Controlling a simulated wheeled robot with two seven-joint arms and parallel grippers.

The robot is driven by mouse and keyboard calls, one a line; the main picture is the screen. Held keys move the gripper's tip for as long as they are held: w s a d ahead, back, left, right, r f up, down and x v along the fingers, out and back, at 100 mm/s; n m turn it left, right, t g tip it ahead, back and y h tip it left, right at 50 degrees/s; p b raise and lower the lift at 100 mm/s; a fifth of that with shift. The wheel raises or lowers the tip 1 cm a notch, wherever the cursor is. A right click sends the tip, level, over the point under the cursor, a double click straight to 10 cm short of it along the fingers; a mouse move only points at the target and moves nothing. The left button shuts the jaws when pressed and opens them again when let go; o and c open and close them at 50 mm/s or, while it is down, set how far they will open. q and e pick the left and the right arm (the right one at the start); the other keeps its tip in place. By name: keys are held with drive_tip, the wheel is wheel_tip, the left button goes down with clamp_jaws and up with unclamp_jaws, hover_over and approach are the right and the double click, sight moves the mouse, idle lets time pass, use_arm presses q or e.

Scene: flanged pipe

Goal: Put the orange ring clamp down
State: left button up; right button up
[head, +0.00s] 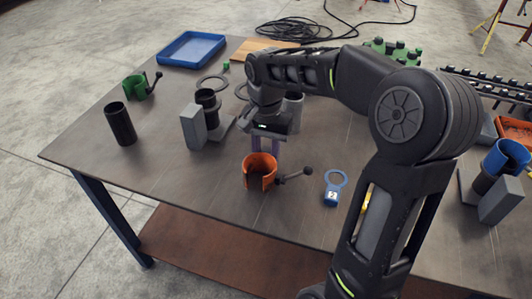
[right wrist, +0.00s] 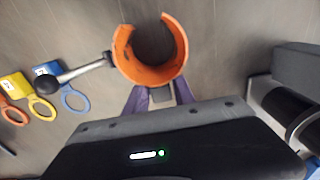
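The orange ring clamp (head: 259,178) is an open ring with a dark-knobbed lever to its right in the head view. In the right wrist view the clamp (right wrist: 150,74) shows from above, its gap at the top and its lever to the left. My right gripper (head: 268,147) points down at the clamp's far side. Its purple fingers (right wrist: 161,92) stand apart and meet the clamp's near wall in the wrist view. The tips are partly hidden, so the grip is unclear. Whether the clamp rests on the table cannot be told. My left gripper is not in view.
A blue tag ring (head: 334,188) lies right of the clamp. A grey block (head: 193,127), a dark cylinder (head: 121,124) and a green clamp (head: 134,88) stand to the left. A blue tray (head: 192,41) is at the back. The table's front left is clear.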

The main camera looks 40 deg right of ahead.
drive_tip(key=shift+o, duration=1.4)
drive_tip(key=shift+r, duration=0.25)
wheel_tip(320, 180, up, 8)
drive_tip(key=shift+r+p, duration=0.25)
drive_tip(key=shift+p, duration=0.15)
wheel_tip(320, 180, up, 3)
drive_tip(key=p, duration=0.2)
drive_tip(key=shift+r+p, duration=0.2)
drive_tip(key=shift+p, duration=0.15)
